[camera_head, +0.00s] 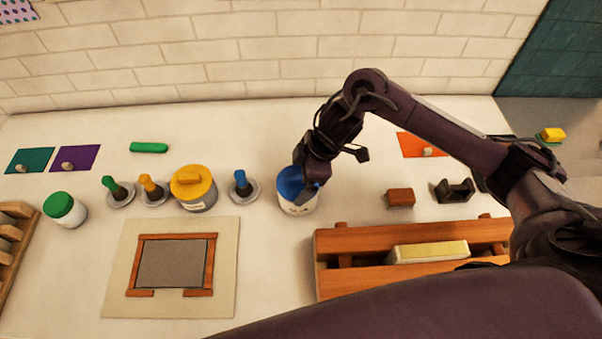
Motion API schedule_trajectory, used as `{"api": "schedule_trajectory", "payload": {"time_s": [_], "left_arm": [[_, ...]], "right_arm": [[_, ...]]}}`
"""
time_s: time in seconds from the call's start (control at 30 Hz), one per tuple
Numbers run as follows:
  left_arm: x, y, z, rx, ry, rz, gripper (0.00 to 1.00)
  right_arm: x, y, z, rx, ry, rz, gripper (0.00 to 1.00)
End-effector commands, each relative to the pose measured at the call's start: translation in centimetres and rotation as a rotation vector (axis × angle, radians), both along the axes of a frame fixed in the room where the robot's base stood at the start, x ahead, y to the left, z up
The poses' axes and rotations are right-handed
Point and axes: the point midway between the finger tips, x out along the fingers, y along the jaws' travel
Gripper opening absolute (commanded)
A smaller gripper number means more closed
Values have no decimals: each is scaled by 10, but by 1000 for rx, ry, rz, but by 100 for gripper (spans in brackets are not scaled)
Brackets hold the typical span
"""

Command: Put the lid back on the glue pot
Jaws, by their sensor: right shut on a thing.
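A white pot (298,206) with a dark mark on its side stands right of the middle of the table. A blue lid (289,181) is at its mouth; I cannot tell whether it is seated or just above the rim. My right gripper (309,187) reaches down from above and is shut on the blue lid at its right side, hiding part of it. A grey pot with a yellow lid (193,182) and a white jar with a green lid (58,204) stand further left. My left gripper is not in view.
Green, orange and blue-handled tools (240,184) stand in round bases left of the white pot. A framed grey panel (172,262) lies in front. A wooden rack (335,243) is at front right, with a brown block (400,197) behind it.

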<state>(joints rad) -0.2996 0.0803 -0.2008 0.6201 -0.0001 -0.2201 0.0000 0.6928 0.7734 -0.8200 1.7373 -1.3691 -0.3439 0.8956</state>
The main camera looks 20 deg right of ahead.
Motion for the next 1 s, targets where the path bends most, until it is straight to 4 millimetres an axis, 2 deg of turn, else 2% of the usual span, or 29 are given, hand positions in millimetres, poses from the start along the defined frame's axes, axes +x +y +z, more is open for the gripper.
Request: {"api": "schedule_trajectory", "payload": {"time_s": [0.33,0.37,0.4,0.77,1.0], "left_arm": [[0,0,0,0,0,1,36],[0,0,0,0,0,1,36],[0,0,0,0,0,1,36],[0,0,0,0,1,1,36],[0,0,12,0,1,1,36]], "right_arm": [[0,0,0,0,1,0,71],[0,0,0,0,1,0,96],[0,0,0,0,1,0,100],[0,0,0,0,1,0,100],[0,0,11,0,1,0,100]]}}
